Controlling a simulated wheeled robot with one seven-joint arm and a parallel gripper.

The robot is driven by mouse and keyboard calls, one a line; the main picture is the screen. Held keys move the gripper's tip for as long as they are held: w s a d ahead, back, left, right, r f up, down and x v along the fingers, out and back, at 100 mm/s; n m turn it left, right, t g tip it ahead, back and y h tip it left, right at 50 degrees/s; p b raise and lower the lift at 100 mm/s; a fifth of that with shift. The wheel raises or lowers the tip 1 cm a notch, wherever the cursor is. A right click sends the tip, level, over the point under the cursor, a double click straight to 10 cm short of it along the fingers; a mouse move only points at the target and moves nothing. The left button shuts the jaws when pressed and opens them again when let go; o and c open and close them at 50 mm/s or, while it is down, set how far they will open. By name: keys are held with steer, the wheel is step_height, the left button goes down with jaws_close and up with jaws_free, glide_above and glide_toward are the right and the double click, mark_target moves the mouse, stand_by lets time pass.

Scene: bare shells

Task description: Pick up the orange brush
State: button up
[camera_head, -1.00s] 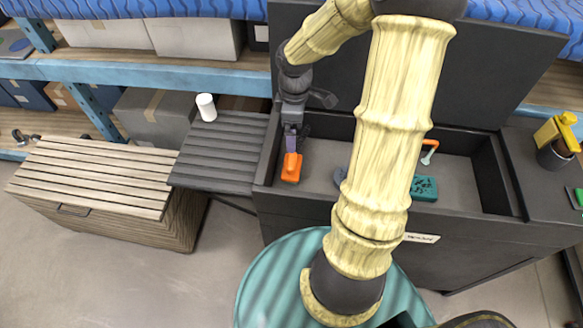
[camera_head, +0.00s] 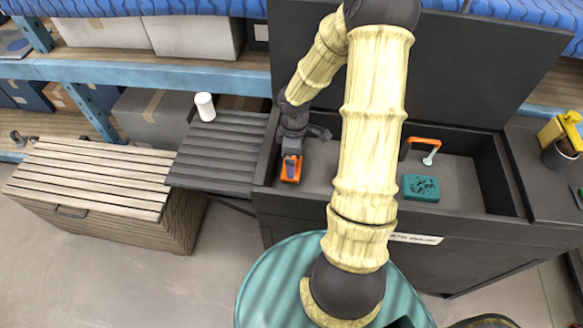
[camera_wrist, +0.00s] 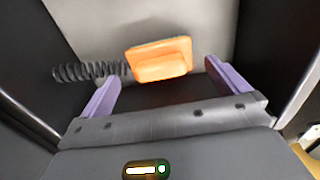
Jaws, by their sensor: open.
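The orange brush (camera_head: 290,178) lies on the grey floor of the dark open bin (camera_head: 340,227), near its left end. My gripper (camera_head: 291,164) points down over it and hides part of it. In the wrist view the brush (camera_wrist: 160,60) shows as an orange stepped block between and beyond the two purple fingers, which are apart with a gap between them and the block. A dark ribbed piece (camera_wrist: 88,72) lies at its left; I cannot tell whether it belongs to the brush.
A teal sponge (camera_head: 421,188) and an orange-handled tool (camera_head: 425,140) lie further right in the bin. Bin walls stand close around my gripper. A white cylinder (camera_head: 205,107) stands on the slatted dark shelf (camera_head: 217,150) at left.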

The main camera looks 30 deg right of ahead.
steer(key=shift+w+a+f+b, duration=0.1)
steer(key=shift+a+f+b, duration=0.05)
steer(key=shift+f, duration=1.15)
steer(key=shift+w+a+f+b, duration=0.1)
steer(key=shift+a+f+b, duration=0.05)
steer(key=shift+f, duration=1.15)
steer(key=c, duration=0.8)
steer(key=shift+o, duration=0.2)
steer(key=shift+r, duration=0.15)
step_height(320, 180, up, 10)
steer(key=shift+f+p, duration=0.1)
steer(key=shift+p, duration=0.75)
